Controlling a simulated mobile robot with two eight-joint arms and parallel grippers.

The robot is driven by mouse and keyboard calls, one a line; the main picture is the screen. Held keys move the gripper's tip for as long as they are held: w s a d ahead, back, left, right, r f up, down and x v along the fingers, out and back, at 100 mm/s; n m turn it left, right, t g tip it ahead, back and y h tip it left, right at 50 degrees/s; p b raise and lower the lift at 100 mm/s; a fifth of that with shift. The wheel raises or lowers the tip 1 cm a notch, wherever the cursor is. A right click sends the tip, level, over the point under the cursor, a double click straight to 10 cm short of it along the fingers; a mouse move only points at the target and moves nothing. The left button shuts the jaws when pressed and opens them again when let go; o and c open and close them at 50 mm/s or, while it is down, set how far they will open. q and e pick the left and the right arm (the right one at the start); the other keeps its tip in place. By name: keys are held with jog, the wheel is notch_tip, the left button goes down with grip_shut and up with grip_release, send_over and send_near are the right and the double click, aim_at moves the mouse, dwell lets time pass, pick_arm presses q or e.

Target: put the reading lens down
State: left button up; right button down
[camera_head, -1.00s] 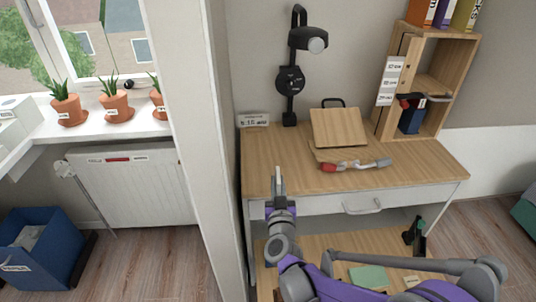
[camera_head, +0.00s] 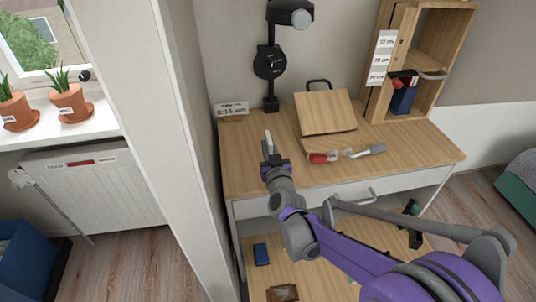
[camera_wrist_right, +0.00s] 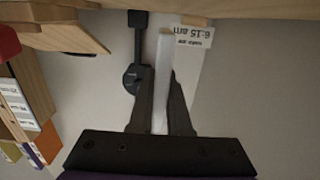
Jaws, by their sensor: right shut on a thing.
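My right gripper (camera_head: 269,155) is over the left part of the wooden desk (camera_head: 246,158). It is shut on a thin pale thing, taken to be the reading lens (camera_head: 267,140). In the right wrist view the lens (camera_wrist_right: 162,82) shows only as a narrow pale strip standing out between the two dark fingers (camera_wrist_right: 160,105). Its round shape and any handle cannot be made out. I cannot tell how high it is above the desk top. My left gripper is not in view.
A wooden stand (camera_head: 325,110) is on the desk, with a red-and-grey item (camera_head: 363,151) in front. A clock sign (camera_head: 231,108), black lamp (camera_head: 271,62) and wooden shelf box (camera_head: 440,40) are at the back. The left desk top is mostly clear.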

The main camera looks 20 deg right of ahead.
jog(key=shift+f, duration=1.25)
jog(key=shift+f+b, duration=0.15)
jog(key=shift+b, duration=0.25)
jog(key=c, duration=0.9)
grip_release()
jog(key=shift+o, duration=0.2)
